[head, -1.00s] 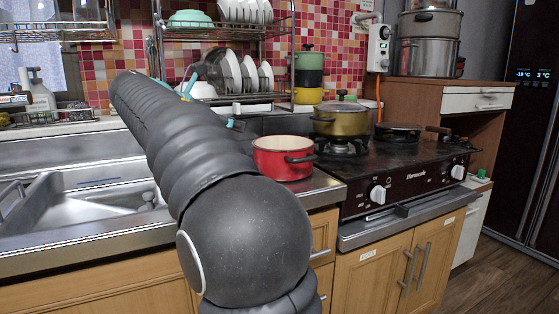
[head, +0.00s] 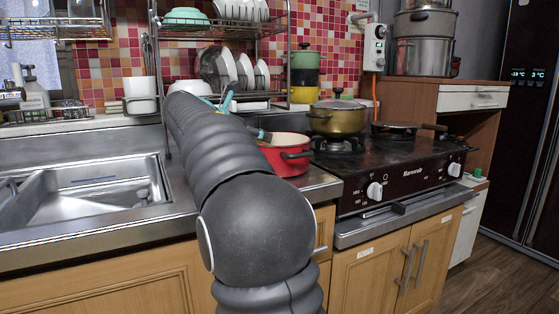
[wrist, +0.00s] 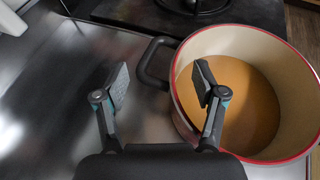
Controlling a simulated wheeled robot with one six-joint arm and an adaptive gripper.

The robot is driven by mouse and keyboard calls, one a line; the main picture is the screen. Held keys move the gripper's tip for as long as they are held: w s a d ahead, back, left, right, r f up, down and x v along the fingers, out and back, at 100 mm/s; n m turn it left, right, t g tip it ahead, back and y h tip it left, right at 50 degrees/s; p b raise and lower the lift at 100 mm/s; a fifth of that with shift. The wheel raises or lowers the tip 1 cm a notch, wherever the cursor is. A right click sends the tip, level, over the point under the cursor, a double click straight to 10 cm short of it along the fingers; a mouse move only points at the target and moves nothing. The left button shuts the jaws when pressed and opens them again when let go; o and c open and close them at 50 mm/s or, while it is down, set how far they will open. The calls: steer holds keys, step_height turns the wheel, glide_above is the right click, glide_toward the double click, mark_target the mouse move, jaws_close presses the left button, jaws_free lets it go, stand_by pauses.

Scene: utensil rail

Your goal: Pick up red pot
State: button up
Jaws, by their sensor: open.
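The red pot (head: 287,159) stands on the steel counter beside the stove, partly hidden by my arm in the head view. In the wrist view the red pot (wrist: 291,90) is at the right, with a cream inside, an orange-brown bottom and a dark handle (wrist: 153,62) on its left side. My gripper (wrist: 160,85) is open, with its fingers apart and nothing between them. Its right finger overlaps the pot's near-left rim in the picture, and its left finger is over bare counter. In the head view my gripper (head: 262,133) shows only partly, at the pot's left edge.
A gas stove (head: 395,165) with an olive lidded pot (head: 338,118) and a frying pan (head: 400,131) is right of the red pot. The sink (head: 90,195) is at the left. A dish rack (head: 225,101) stands behind. Bare counter lies left of the pot.

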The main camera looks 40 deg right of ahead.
jaws_close()
steer(key=shift+r, duration=0.1)
stand_by(0.3)
